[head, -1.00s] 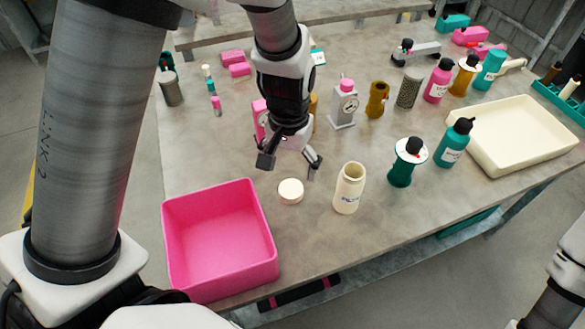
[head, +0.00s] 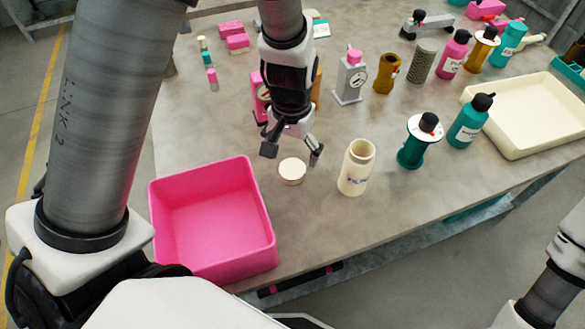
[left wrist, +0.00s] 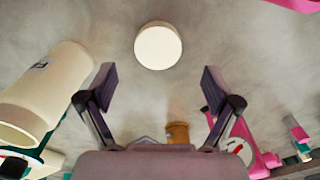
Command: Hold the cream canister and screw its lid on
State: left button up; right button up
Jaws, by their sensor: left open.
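The cream canister (head: 357,168) stands upright and open on the table, its mouth uncovered and a label on its front. It also shows at the left of the left wrist view (left wrist: 45,92). Its round cream lid (head: 292,171) lies flat on the table to the left of the canister, apart from it. The lid is at the top middle of the left wrist view (left wrist: 158,46). My left gripper (head: 292,154) is open and empty, just behind the lid with its fingers spread. In the left wrist view the lid lies beyond the fingertips (left wrist: 158,80), between their lines. My right gripper is not seen.
A pink bin (head: 213,220) stands at the front left. A green spool (head: 418,141), a teal bottle (head: 470,121) and a cream tray (head: 530,120) are to the right. Bare table surrounds the lid.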

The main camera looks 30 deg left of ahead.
aim_at(292, 168)
pick_arm(q)
jog(key=shift+s, duration=0.1)
notch_tip(292, 168, down, 5)
jog(key=shift+d+f+b, duration=0.1)
jog(key=shift+d+b, duration=0.05)
jog(key=shift+b, duration=0.15)
jog(key=shift+s, duration=0.1)
jog(key=c, duration=1)
